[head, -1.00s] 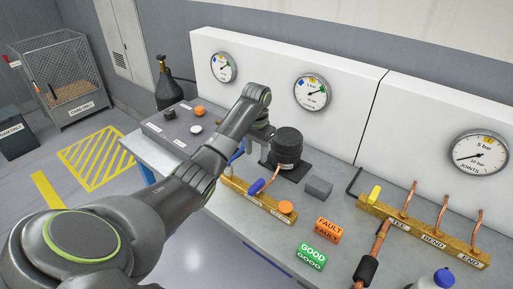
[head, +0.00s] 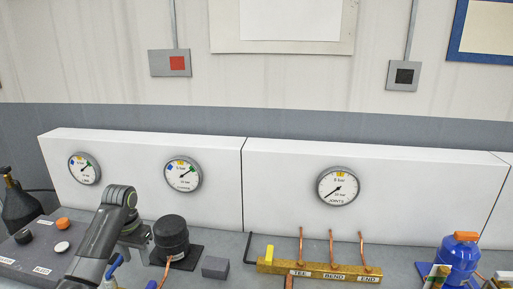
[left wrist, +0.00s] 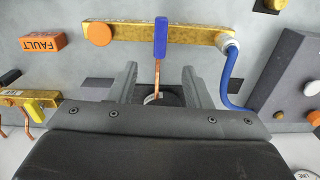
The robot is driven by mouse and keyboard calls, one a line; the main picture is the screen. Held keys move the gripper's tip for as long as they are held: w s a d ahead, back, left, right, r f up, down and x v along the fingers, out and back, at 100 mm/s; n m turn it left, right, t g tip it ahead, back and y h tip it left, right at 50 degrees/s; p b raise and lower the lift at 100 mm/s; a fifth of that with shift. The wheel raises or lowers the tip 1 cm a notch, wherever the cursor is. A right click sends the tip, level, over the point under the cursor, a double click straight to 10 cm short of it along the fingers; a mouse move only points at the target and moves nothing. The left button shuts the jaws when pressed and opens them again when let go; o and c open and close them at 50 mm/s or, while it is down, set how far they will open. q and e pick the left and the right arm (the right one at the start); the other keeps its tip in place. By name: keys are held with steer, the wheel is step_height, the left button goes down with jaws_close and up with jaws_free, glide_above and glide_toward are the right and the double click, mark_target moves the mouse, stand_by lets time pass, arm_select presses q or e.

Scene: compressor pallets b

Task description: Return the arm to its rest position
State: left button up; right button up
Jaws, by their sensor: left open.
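My left arm (head: 100,240) comes in at the lower left of the head view, bent over the bench. Its gripper (head: 135,236) is mostly hidden behind the wrist, beside the black compressor (head: 171,236). In the left wrist view the two fingers of the left gripper (left wrist: 160,73) are apart. A copper tube with a blue handle (left wrist: 160,38) shows between them, with no contact that I can make out. A brass bar (left wrist: 195,36) with an orange knob lies beyond the fingertips. My right gripper is not in view.
A grey block (head: 215,267) and a brass manifold (head: 325,270) with upright copper stubs stand right of the compressor. A dark panel with knobs (head: 40,258) lies at left. A blue bottle (head: 460,262) stands at right. A white gauge wall (head: 285,170) runs behind.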

arm_select(q)
steer(key=s+d+f+t, duration=0.1)
steer(key=s+d+f, duration=0.2)
steer(key=s+f, duration=0.6)
steer(key=s+d+f+t, duration=0.1)
steer(key=s+d+f, duration=0.1)
steer(key=s+f, duration=0.6)
steer(key=s+d+r+n+t+y, duration=0.1)
steer(key=s+r, duration=0.2)
steer(key=s, duration=0.7)
steer(key=s+d+r+n+t+y, duration=0.1)
steer(key=s+r, duration=0.2)
steer(key=s, duration=0.8)
step_height(320, 180, down, 31)
steer(key=a+g+b, duration=0.1)
steer(key=g+b, duration=0.1)
steer(key=b, duration=0.3)
steer(key=s+f+b, duration=0.2)
steer(key=s+f, duration=0.5)
steer(key=f, duration=0.2)
steer(key=s+d+f+g+h+b, duration=0.1)
steer(key=s+f+b, duration=0.1)
steer(key=s+f, duration=0.6)
step_height(320, 180, down, 2)
steer(key=shift+f, duration=0.15)
